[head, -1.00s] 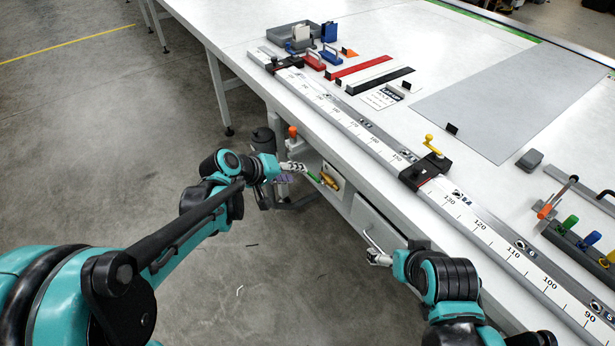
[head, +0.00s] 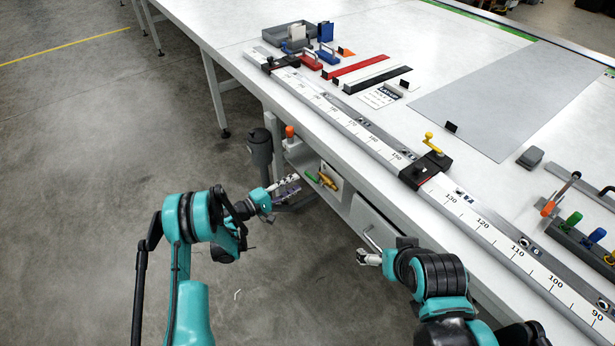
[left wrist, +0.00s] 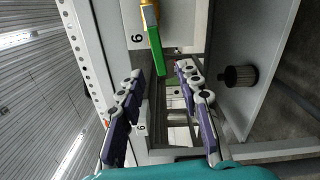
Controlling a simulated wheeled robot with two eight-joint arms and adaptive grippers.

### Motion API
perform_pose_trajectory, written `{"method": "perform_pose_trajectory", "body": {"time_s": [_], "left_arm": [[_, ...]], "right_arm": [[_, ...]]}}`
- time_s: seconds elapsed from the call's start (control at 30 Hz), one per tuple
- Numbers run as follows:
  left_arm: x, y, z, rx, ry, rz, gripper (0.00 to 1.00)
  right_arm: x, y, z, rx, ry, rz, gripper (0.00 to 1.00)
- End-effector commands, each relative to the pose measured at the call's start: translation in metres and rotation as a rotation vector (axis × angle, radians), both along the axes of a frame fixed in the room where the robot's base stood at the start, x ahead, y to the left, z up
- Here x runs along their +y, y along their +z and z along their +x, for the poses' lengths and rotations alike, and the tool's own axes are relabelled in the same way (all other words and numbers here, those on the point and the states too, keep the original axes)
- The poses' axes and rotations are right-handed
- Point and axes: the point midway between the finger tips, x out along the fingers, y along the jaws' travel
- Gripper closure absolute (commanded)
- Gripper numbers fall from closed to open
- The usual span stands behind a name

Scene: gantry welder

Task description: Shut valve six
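The valve has a brass body (head: 327,180) and a green lever (head: 311,177), and sits on a panel under the table edge. My left gripper (head: 293,184) is just left of the lever in the head view. In the left wrist view my left gripper (left wrist: 158,76) is open, with the lever's end between its fingertips in the picture; contact does not show. My right gripper (head: 364,257) is below a drawer handle; its opening is unclear.
A dark grey cylinder (head: 260,155) stands beside the table near my left gripper, and an orange-topped object (head: 290,134) is above the valve. A drawer handle (head: 372,237) juts out at the right. The floor (head: 90,150) at left is clear.

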Motion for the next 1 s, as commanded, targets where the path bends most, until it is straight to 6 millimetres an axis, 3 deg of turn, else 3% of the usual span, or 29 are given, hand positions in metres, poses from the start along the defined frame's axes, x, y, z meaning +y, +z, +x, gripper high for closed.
{"method": "perform_pose_trajectory", "body": {"time_s": [0.4,0.8,0.83,0.93,1.0], "left_arm": [[-0.051,-0.002,0.036,0.000,-0.002,0.001,0.66],[-0.060,0.001,0.044,0.000,0.000,0.001,0.66],[-0.060,0.001,0.044,0.000,0.000,0.002,0.68],[-0.060,0.001,0.044,0.000,0.000,0.002,0.95],[-0.060,0.000,0.044,0.000,0.000,0.002,1.00]], "right_arm": [[0.000,-0.021,0.000,0.000,0.000,0.000,0.07],[0.000,-0.022,0.000,0.000,0.000,0.000,0.07],[0.000,-0.022,0.000,0.000,0.000,0.000,0.07],[0.000,-0.022,0.000,0.000,0.000,0.000,0.07],[0.000,-0.022,0.000,0.000,0.000,0.000,0.07]]}}
